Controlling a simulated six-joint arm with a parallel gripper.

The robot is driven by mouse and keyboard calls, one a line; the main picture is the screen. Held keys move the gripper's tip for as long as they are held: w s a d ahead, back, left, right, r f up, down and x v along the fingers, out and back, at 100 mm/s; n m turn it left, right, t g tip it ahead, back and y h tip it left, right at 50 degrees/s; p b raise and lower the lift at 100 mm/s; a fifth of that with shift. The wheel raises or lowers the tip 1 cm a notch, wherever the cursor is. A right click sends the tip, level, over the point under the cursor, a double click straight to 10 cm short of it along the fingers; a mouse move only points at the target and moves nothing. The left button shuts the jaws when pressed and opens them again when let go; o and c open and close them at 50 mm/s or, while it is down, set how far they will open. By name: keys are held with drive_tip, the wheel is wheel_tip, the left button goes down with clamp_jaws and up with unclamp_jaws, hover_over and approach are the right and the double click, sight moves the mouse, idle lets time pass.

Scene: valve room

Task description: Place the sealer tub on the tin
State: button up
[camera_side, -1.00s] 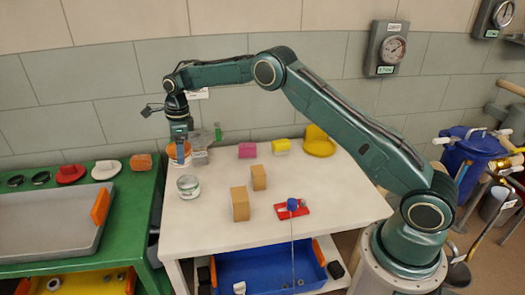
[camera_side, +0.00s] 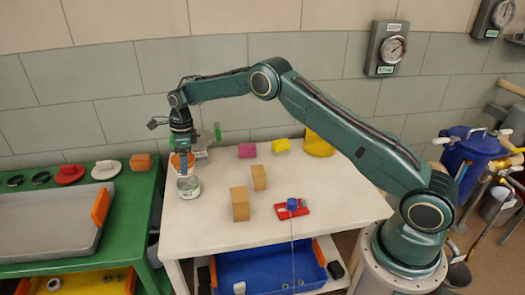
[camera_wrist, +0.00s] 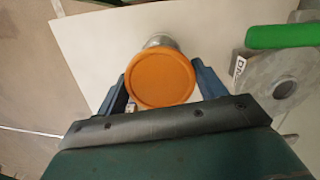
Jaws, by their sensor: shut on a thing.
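The sealer tub, with an orange round lid (camera_wrist: 160,80), is between my gripper's fingers; its orange side also shows in the side view (camera_side: 180,161). My gripper (camera_side: 183,153) points down and is shut on the tub, with blue fingers on both sides of it in the wrist view (camera_wrist: 160,90). The tin (camera_side: 188,188) is a short grey-white can standing on the white table. The tub is just above and slightly behind it in the side view. In the wrist view the tin (camera_wrist: 160,41) peeks out beyond the lid, mostly hidden. I cannot tell whether they touch.
A clear-grey fitting with a green handle (camera_side: 217,132) stands close right of my gripper. A green bench stands left.

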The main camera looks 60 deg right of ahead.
drive_tip(key=shift+f, duration=1.8)
drive_tip(key=shift+f, duration=0.1)
drive_tip(key=o, duration=1.1)
drive_tip(key=shift+f, duration=0.1)
drive_tip(key=r, duration=0.7)
drive_tip(key=d+r, duration=0.1)
drive_tip(key=r, duration=0.3)
drive_tip(key=shift+s+r, duration=0.3)
drive_tip(key=shift+s, duration=0.1)
drive_tip(key=shift+r, duration=0.35)
